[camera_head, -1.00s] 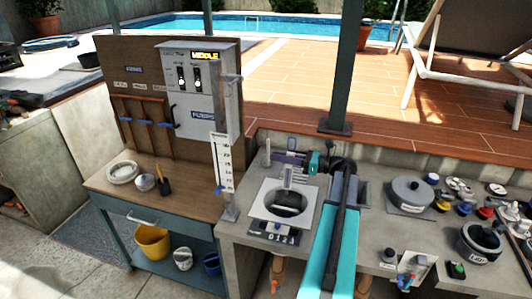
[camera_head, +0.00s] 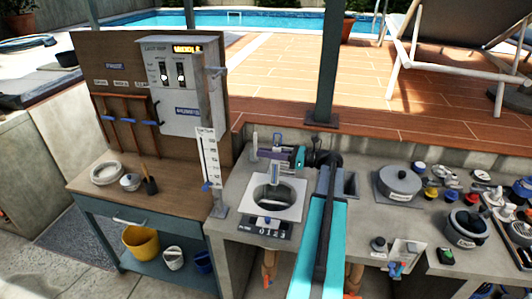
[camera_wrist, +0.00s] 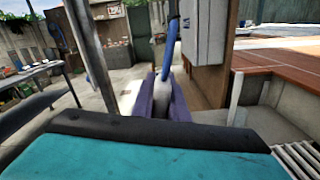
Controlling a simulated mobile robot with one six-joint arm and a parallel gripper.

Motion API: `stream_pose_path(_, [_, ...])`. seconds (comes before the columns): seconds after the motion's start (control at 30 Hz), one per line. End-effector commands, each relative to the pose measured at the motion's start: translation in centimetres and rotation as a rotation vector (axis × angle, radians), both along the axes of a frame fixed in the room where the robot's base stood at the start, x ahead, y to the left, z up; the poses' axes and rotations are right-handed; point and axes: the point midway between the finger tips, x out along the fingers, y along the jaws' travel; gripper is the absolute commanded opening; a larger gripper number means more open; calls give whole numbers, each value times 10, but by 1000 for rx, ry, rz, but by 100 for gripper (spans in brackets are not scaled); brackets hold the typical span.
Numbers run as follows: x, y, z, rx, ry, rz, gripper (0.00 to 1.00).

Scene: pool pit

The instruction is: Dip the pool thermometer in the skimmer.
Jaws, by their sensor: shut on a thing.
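The skimmer is a white square plate (camera_head: 293,210) with a dark round opening, set in the grey counter. My gripper (camera_head: 274,156), with purple fingers, is above the skimmer's back edge. It is shut on the pool thermometer (camera_head: 274,172), a slim pale and blue piece hanging upright below the fingers, with a blue loop above. Its lower end lines up with the opening in the picture; I cannot tell how deep it reaches. In the wrist view the purple fingers (camera_wrist: 165,98) close on a grey part, with the blue loop (camera_wrist: 171,45) rising from it.
A tall white scale (camera_head: 209,160) stands just left of the skimmer. A grey lidded pot (camera_head: 398,183) and several coloured small parts stand to the right. A control box (camera_head: 183,90) on a wooden board is behind left.

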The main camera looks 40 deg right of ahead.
Motion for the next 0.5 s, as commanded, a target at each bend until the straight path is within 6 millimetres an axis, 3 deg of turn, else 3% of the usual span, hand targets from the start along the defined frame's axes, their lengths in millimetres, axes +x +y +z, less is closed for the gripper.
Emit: stream_pose_path(0.5, [-3,6,-25,0,0,1,0])
